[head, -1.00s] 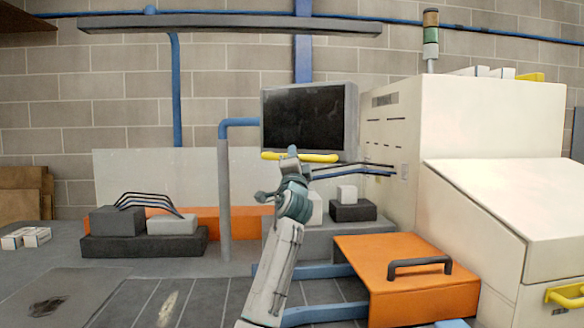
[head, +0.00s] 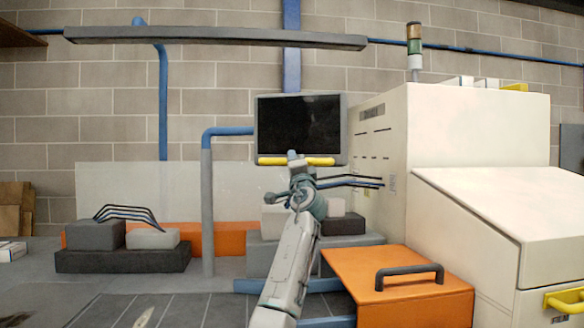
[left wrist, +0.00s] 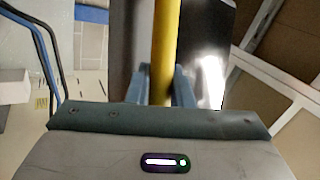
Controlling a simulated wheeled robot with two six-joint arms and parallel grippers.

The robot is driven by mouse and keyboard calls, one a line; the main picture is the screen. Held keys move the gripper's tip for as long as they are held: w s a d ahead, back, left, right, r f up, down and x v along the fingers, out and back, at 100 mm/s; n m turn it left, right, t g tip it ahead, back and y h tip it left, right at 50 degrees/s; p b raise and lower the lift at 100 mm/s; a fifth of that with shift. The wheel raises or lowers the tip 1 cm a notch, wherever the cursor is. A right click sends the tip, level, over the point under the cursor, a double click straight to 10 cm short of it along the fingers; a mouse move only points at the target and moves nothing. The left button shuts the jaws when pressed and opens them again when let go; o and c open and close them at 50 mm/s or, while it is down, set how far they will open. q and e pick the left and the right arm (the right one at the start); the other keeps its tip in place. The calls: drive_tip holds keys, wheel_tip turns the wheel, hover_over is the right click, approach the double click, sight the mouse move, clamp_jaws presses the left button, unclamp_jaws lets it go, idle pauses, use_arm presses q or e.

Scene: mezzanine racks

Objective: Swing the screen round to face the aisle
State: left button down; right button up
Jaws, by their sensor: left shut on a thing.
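The screen (head: 298,122) is a dark panel in a grey frame, held up in the middle of the head view beside a blue-topped post. A yellow handle bar (head: 322,161) runs along its lower edge. My left gripper (head: 292,157) is at the middle of this bar and shut on it, hiding a short piece of it. In the left wrist view the yellow bar (left wrist: 165,50) passes between the two fingers (left wrist: 161,86). The screen's face looks almost straight at the head camera. My right gripper is in neither view.
A post with a blue bent arm (head: 207,190) stands left of the screen. A big cream cabinet (head: 450,130) stands close on its right. An orange box (head: 350,265) with a dark handle is below right. Grey blocks (head: 95,235) sit at left.

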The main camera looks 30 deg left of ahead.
use_arm(q)
drive_tip(key=shift+w, duration=0.1)
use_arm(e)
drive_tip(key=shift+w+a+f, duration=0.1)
use_arm(q)
drive_tip(key=c, duration=1.6)
unclamp_jaws()
drive_tip(key=shift+o, duration=0.2)
drive_tip(key=b+v, duration=0.1)
drive_tip(key=v, duration=1)
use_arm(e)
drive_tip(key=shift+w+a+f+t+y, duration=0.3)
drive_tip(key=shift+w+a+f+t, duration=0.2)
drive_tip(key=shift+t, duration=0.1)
use_arm(q)
drive_tip(key=shift+w, duration=0.15)
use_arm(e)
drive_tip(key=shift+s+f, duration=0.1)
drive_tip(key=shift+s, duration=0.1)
